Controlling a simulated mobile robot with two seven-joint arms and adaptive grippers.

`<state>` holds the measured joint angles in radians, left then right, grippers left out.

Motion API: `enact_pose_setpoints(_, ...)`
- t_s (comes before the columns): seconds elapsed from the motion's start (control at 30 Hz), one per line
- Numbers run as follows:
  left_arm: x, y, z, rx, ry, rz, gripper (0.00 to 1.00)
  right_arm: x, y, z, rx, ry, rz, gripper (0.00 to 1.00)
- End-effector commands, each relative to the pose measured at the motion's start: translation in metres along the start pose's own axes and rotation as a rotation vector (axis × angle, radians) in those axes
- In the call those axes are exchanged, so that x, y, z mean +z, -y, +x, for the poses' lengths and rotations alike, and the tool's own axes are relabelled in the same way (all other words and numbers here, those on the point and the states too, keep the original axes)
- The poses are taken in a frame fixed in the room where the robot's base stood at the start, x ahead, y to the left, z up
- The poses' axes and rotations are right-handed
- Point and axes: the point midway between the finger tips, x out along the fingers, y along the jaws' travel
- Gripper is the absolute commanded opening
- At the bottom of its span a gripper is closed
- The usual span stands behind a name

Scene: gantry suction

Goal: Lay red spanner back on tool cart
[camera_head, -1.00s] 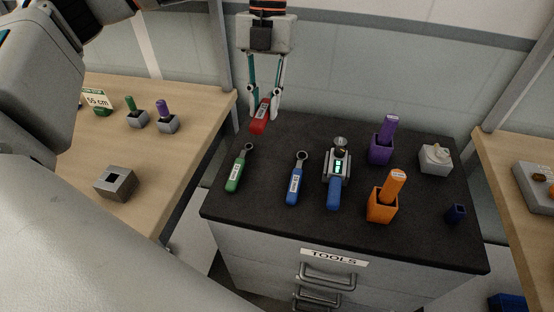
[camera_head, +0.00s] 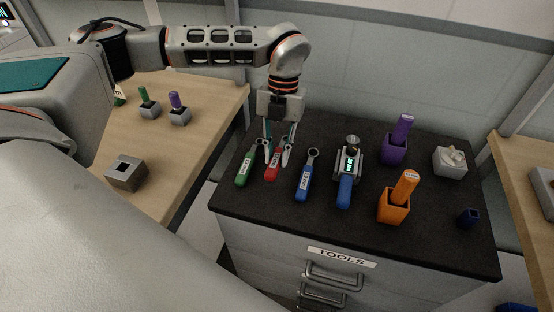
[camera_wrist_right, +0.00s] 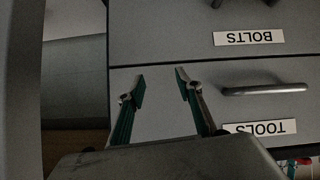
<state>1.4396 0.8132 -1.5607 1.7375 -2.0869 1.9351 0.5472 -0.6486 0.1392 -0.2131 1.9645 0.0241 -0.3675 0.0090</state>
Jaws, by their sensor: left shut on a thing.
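The red spanner (camera_head: 273,170) is in my left gripper (camera_head: 278,158), low at the black top of the tool cart (camera_head: 410,245). It sits between the green spanner (camera_head: 244,169) and the blue spanner (camera_head: 306,177). The gripper is shut on it and hides part of it. I cannot tell whether it touches the cart top. My right gripper (camera_wrist_right: 160,88) shows in the right wrist view, open and empty, in front of the cart drawers.
A digital torque tool (camera_head: 347,170), a purple holder (camera_head: 396,143), an orange holder (camera_head: 396,203), a grey block (camera_head: 450,162) and a small dark blue cup (camera_head: 469,218) stand on the cart. A wooden bench (camera_head: 190,145) lies to the left.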

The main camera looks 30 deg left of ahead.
Motion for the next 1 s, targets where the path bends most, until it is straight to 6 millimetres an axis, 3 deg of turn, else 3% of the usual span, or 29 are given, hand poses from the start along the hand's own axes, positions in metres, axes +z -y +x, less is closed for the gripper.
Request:
enact_pose_setpoints(0.17,0.005,0.0,0.024,0.001,-0.002,0.001,0.0,0.002,0.0,0.001,0.0,0.001,-0.001,0.35)
enact_pose_setpoints(0.57,0.007,0.0,0.028,0.0,0.0,0.001,0.0,0.004,0.0,0.001,0.0,0.004,-0.001,0.35)
enact_pose_setpoints(0.6,0.007,0.0,0.028,0.0,0.0,0.001,0.29,0.004,0.0,0.001,0.0,0.005,-0.001,0.35)
enact_pose_setpoints(0.63,0.007,0.0,0.028,0.001,0.0,0.001,0.36,0.004,0.0,0.001,0.0,0.005,-0.001,0.35)
enact_pose_setpoints(1.0,0.007,0.0,0.026,0.001,0.0,0.001,0.36,0.004,0.0,0.001,0.0,0.006,-0.001,0.35)
